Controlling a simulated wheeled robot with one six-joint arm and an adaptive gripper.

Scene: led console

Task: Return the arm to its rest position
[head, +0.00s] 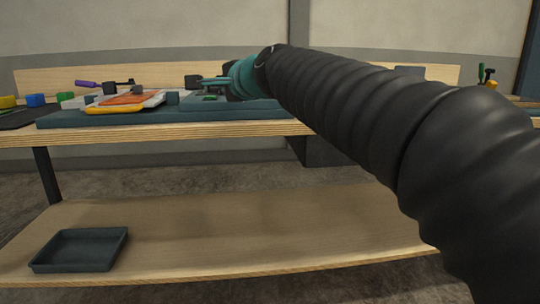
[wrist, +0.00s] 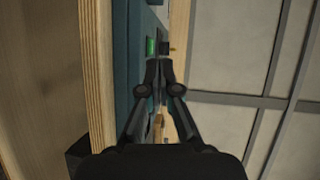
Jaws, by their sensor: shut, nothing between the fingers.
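My arm (head: 370,115) reaches from the lower right of the head view up and left over the workbench. In the wrist view my gripper (wrist: 158,72) has its two dark fingers together at the tips, with nothing held between them. A lit green spot (wrist: 151,46) on a dark teal console (wrist: 135,60) lies just beyond the fingertips. I cannot tell whether the fingers touch the console. In the head view the teal wrist end of my arm hides part of the bench top.
The wooden bench (head: 150,134) carries an orange-and-white device (head: 125,101), a blue block (head: 36,100) and a purple-handled tool (head: 88,84). A dark tray (head: 80,249) sits on the lower shelf (head: 240,225). Tools stand at the far right. The shelf's middle is clear.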

